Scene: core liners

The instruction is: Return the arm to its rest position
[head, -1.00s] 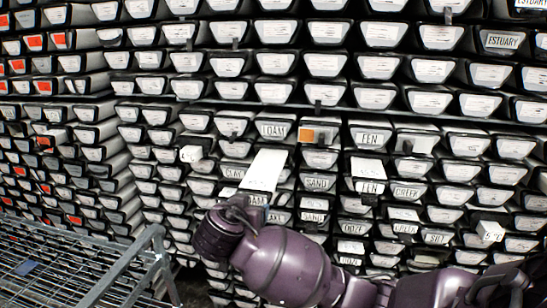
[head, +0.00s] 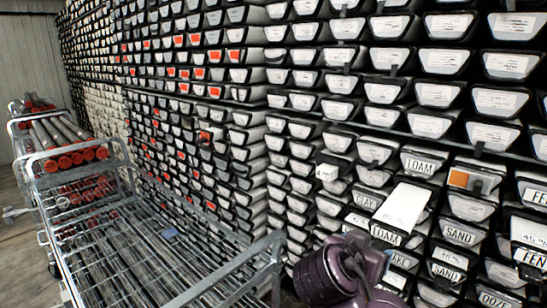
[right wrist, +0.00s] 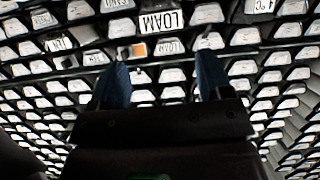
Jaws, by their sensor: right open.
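My right arm (head: 335,272) shows as a purple link at the bottom of the head view, in front of the core rack. Its fingertips are not clear there. In the right wrist view my right gripper (right wrist: 158,85) is open, with two blue fingers apart and nothing between them. Beyond the fingers are rack ends and a LOAM label (right wrist: 161,21). In the head view a white liner (head: 403,206) sticks out of the rack below the LOAM label (head: 421,164). My left gripper is not in view.
A tall rack (head: 330,110) of labelled core liners fills the right and back. A metal wire cart (head: 130,250) stands at the left, with red-capped tubes (head: 68,158) at its far end. An orange tag (head: 459,179) shows at right. Bare floor (head: 25,245) lies left of the cart.

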